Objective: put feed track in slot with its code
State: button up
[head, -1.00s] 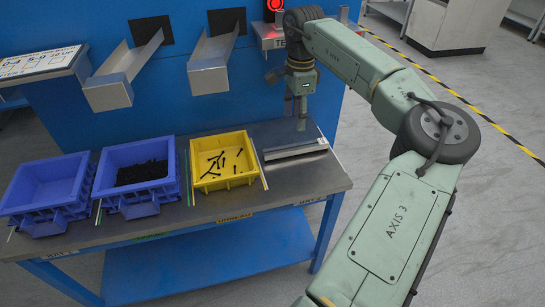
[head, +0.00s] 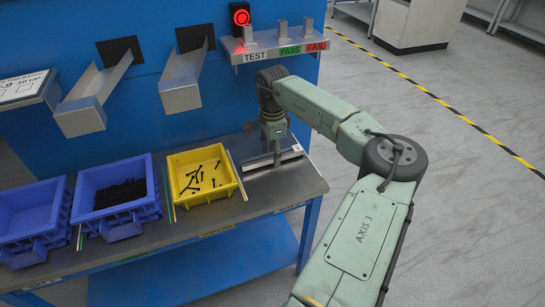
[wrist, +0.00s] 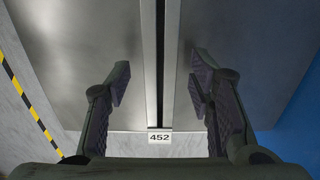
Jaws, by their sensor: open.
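The feed track is a long grey metal rail (head: 291,156) with a dark groove. It lies at the right end of the bench top, and in the wrist view the track (wrist: 148,60) runs straight up the middle. A white label reading 452 (wrist: 160,137) is at its near end. My gripper (head: 277,160) points down over the track in the head view. In the wrist view my gripper (wrist: 160,78) is open, one finger on each side of the track, with gaps between; nothing is held. I cannot make out a slot with a matching code.
A yellow bin (head: 202,193) with black bolts stands left of the track. Two blue bins stand farther left, one with dark parts (head: 120,194). Two metal chutes (head: 181,96) and a TEST, PASS, FAIL shelf (head: 278,52) are on the blue wall behind.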

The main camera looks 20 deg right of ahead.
grip_shut()
dwell(0.6)
dwell(0.3)
